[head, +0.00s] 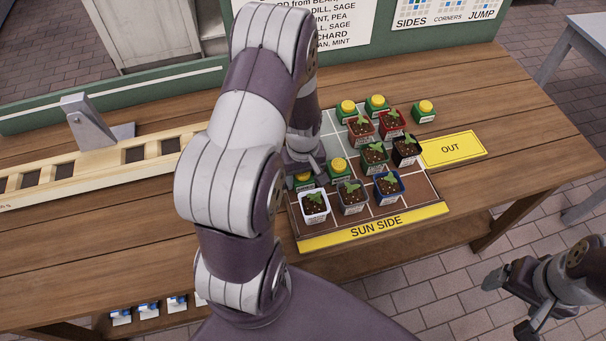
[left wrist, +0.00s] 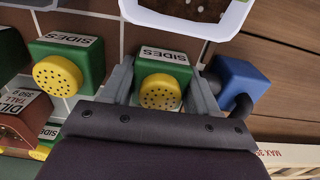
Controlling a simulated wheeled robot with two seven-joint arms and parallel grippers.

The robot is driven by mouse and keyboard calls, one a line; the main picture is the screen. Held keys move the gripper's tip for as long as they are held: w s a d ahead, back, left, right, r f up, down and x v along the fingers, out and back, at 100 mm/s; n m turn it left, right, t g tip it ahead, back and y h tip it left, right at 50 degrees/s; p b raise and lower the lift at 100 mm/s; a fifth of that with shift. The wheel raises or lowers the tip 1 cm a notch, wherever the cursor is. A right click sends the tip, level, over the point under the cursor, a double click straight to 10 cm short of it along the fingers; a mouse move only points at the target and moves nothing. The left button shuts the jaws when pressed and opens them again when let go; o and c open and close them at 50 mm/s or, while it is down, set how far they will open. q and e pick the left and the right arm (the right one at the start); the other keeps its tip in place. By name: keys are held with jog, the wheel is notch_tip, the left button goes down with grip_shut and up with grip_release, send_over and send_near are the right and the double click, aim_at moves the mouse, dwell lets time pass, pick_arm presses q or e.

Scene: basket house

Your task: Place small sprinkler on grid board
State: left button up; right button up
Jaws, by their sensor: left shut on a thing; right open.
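My left gripper (left wrist: 160,82) is shut on a small green sprinkler with a yellow dotted head (left wrist: 164,57), labelled SIDES. In the head view this sprinkler (head: 304,182) is partly hidden by my left arm, at the left edge of the grid board (head: 418,188), just behind the white pot (head: 314,206). I cannot tell whether it touches the board. A second SIDES sprinkler (head: 339,168) stands close beside it and also shows in the left wrist view (left wrist: 70,68). My right gripper (head: 508,305) is open and empty, off the table's right front.
Several pots, including a blue one (head: 389,188) and a red one (head: 361,130), occupy the board. More sprinklers (head: 346,110) stand at its back; one (head: 424,111) is at the right. A blue block (left wrist: 240,80) is close to my left finger. The yellow OUT mat (head: 455,150) is empty.

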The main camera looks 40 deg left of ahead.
pick_arm(q)
jog(key=shift+w+f, duration=0.1)
jog(key=o, duration=1.1)
notch_tip(320, 180, up, 12)
jog(key=shift+d+f, duration=0.1)
jog(key=s+d+r+m, duration=0.1)
jog(key=s+d+m, duration=0.1)
jog(key=d+m, duration=0.1)
jog(key=s+d+m+t, duration=0.1)
jog(key=d+m, duration=0.3)
jog(key=s+d+r+m, duration=0.1)
jog(key=s+d+m, duration=0.1)
jog(key=d+m, duration=0.1)
jog(key=shift+s+d+r, duration=0.3)
jog(key=shift+d+r, duration=0.05)
jog(key=shift+d, duration=0.2)
